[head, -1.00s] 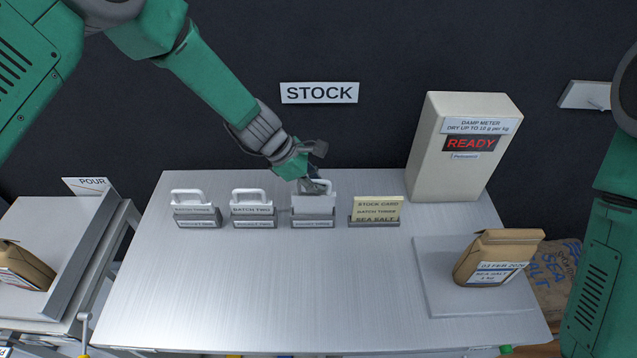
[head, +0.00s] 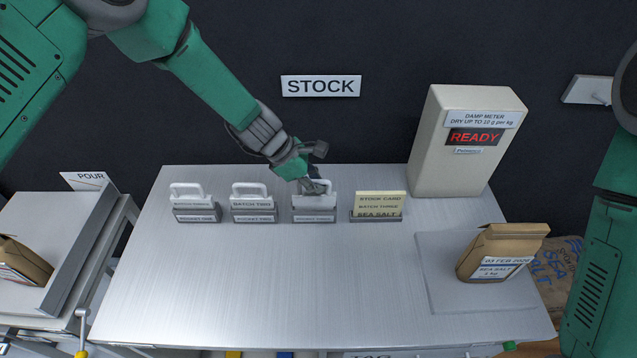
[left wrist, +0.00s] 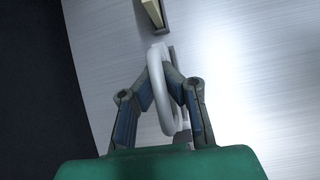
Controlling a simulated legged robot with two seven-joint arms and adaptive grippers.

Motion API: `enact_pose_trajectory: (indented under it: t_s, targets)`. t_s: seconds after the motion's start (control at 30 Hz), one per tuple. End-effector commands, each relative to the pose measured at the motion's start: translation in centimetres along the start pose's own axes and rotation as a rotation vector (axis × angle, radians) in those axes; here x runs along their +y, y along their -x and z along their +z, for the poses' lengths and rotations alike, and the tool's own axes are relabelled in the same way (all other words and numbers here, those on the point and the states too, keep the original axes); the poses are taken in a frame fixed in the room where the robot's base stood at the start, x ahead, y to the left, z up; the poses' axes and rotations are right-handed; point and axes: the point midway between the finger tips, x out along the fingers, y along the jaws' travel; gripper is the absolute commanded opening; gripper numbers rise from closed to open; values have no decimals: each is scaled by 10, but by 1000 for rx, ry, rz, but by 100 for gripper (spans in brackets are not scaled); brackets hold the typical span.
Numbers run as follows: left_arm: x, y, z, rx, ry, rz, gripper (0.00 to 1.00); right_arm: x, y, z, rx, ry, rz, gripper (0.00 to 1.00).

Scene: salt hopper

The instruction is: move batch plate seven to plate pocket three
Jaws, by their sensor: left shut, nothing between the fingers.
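Three pale plates with white loop handles stand upright in grey labelled pockets at the back of the steel table. The left plate (head: 190,200) and middle plate (head: 252,201) stand apart from my grippers; the middle one reads BATCH TWO. The right plate (head: 314,202) stands in the third pocket (head: 314,219); its label is too blurred to read, so I cannot confirm it is batch plate seven. My left gripper (head: 318,184) is shut at this plate's handle. In the left wrist view the handle (left wrist: 164,95) passes by the fingertips; nothing is gripped. My right gripper is out of view.
A stock card (head: 379,203) stands right of the plates. The damp meter (head: 455,160) reads READY behind it. A brown salt bag (head: 495,252) sits on a pale pad (head: 440,295) at right. The table's front middle (head: 290,290) is clear. A POUR stand is at left.

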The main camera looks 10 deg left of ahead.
Motion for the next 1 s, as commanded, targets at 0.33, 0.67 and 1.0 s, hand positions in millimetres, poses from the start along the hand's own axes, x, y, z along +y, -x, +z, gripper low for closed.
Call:
enact_pose_trajectory:
  t_s: [0.33,0.67,1.0]
  targets:
    - [0,-6,-4,-1,0,1,0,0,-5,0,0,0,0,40]
    - [0,-10,-6,-1,0,1,0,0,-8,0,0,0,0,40]
    - [0,-10,-6,0,0,1,29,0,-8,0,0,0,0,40]
